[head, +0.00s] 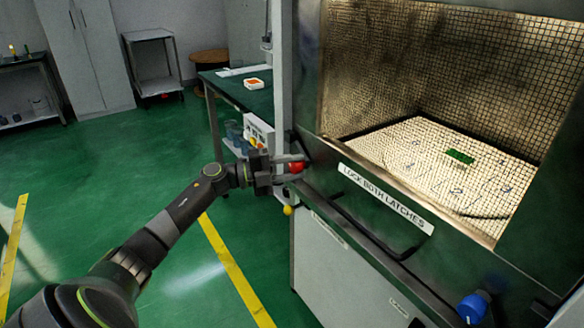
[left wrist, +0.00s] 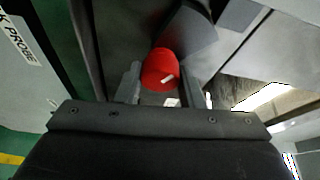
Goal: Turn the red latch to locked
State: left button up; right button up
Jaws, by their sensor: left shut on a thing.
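The red latch (head: 297,167) is a round red knob at the left side of the microwave generator's front frame. In the left wrist view the red knob (left wrist: 160,69) has a short white mark pointing to the right and slightly up. My left gripper (head: 292,168) reaches it from the left, with its fingers on either side of the knob, and is shut on it. The fingers also show in the left wrist view (left wrist: 160,84). A blue knob (head: 472,307) sits at the lower right of the same front. My right gripper is not in view.
A label reading "LOCK BOTH LATCHES" (head: 385,198) is on the front, above a dark handle (head: 378,228). The mesh-lined chamber holds a green piece (head: 460,157). A green-topped table (head: 238,92) stands behind my gripper. The green floor at left is clear.

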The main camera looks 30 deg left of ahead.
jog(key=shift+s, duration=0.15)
pick_arm(q)
jog(key=o, duration=1)
jog(key=shift+w, duration=0.1)
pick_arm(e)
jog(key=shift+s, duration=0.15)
pick_arm(q)
jog(key=v, duration=1.7)
jog(key=shift+a+b, duration=0.15)
jog(key=shift+b, duration=0.15)
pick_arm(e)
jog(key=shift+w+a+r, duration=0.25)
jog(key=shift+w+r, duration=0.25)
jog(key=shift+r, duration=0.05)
